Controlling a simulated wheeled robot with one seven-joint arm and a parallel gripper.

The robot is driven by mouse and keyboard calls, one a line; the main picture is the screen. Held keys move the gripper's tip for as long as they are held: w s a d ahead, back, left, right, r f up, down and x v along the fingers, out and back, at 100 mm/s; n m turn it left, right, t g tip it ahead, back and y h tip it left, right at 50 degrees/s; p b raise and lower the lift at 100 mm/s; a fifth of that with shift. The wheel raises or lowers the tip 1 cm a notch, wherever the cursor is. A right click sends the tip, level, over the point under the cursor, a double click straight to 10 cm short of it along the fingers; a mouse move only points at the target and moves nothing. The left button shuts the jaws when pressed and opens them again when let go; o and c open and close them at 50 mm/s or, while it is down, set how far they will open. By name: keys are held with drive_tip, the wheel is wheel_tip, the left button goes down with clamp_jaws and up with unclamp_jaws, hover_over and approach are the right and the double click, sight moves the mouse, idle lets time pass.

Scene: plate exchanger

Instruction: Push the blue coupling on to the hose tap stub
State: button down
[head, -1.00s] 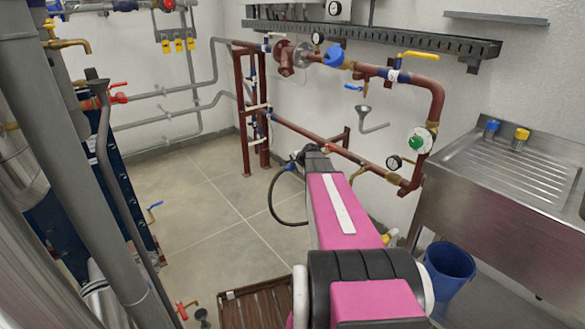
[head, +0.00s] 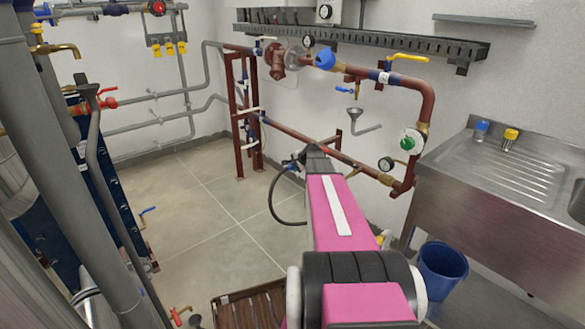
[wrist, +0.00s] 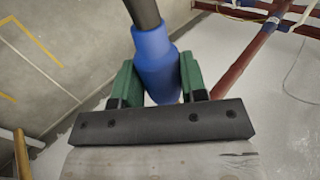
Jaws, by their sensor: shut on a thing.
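My gripper (wrist: 157,82) is shut on the blue coupling (wrist: 156,55), its green pads on either side. A dark hose (wrist: 143,12) leaves the coupling at the top of the wrist view. In the head view my gripper (head: 298,161) is at the far end of my pink arm, in front of the lower red pipe, and the black hose (head: 272,205) loops down to its left. The coupling is too small to make out clearly there. I cannot tell which fitting is the hose tap stub, or whether the coupling touches it.
A steel sink (head: 450,190) and blue bucket (head: 442,268) stand at right. Grey pipes and blue plates (head: 105,190) are at left. The middle floor (head: 190,220) is clear.

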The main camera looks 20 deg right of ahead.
drive_tip(key=shift+w+d, duration=0.25)
drive_tip(key=shift+d, duration=0.35)
drive_tip(key=shift+w+d, duration=0.2)
drive_tip(key=shift+d, duration=0.35)
drive_tip(key=shift+w+d, duration=0.2)
drive_tip(key=shift+d, duration=0.3)
drive_tip(key=shift+w+d, duration=0.3)
drive_tip(key=shift+d, duration=0.2)
idle(1.3)
drive_tip(key=c, duration=0.6)
unclamp_jaws()
drive_tip(key=shift+d, duration=0.15)
drive_tip(key=v, duration=0.3)
drive_tip(key=a+v, duration=0.1)
drive_tip(key=v, duration=0.6)
drive_tip(key=shift+s+a+r, duration=0.1)
drive_tip(key=shift+s+a, duration=0.05)
drive_tip(key=shift+s, duration=0.2)
